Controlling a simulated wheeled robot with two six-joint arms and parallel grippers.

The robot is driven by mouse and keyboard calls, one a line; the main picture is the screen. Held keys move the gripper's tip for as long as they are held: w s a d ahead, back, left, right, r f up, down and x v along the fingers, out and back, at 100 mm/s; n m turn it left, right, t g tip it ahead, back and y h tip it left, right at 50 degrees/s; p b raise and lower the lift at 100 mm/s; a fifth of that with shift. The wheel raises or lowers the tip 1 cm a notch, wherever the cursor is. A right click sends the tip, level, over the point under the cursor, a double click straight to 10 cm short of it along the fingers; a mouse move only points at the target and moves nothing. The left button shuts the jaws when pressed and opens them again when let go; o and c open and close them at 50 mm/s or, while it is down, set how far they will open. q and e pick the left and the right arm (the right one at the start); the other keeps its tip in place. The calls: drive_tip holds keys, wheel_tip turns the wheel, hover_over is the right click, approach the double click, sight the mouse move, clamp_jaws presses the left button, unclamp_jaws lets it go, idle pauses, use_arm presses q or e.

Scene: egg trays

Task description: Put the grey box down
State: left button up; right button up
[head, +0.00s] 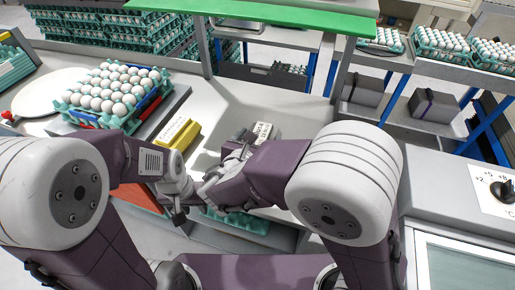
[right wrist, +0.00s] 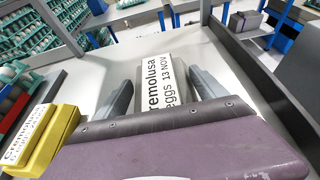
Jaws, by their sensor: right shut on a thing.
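A grey box with a white label (head: 263,129) is at my right gripper (head: 247,138), over the grey worktop. The gripper is shut on the box. I cannot tell whether the box touches the worktop. My left gripper (head: 179,208) is low at the worktop's front edge, apart from the box; its fingers are too unclear to judge.
A yellow box (head: 178,134) stands left of the grey box and shows in the right wrist view (right wrist: 45,140). A teal tray (head: 128,120) of white eggs stands further left. The worktop (head: 235,95) behind is clear. A grey upright (head: 341,75) stands at right.

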drive_tip(key=shift+w+a+f, duration=0.15)
drive_tip(key=shift+w+f, duration=0.05)
drive_tip(key=shift+w, duration=0.15)
wheel_tip(320, 180, down, 4)
drive_tip(key=shift+f+b, duration=0.1)
drive_tip(key=shift+b, duration=0.55)
drive_tip(key=o, duration=1.9)
drive_tip(key=shift+s, duration=0.1)
drive_tip(key=shift+s+a+r, duration=0.15)
drive_tip(key=shift+s+r, duration=0.15)
drive_tip(key=p+v, duration=0.2)
drive_tip(key=v, duration=0.9)
drive_tip(key=shift+s, duration=0.15)
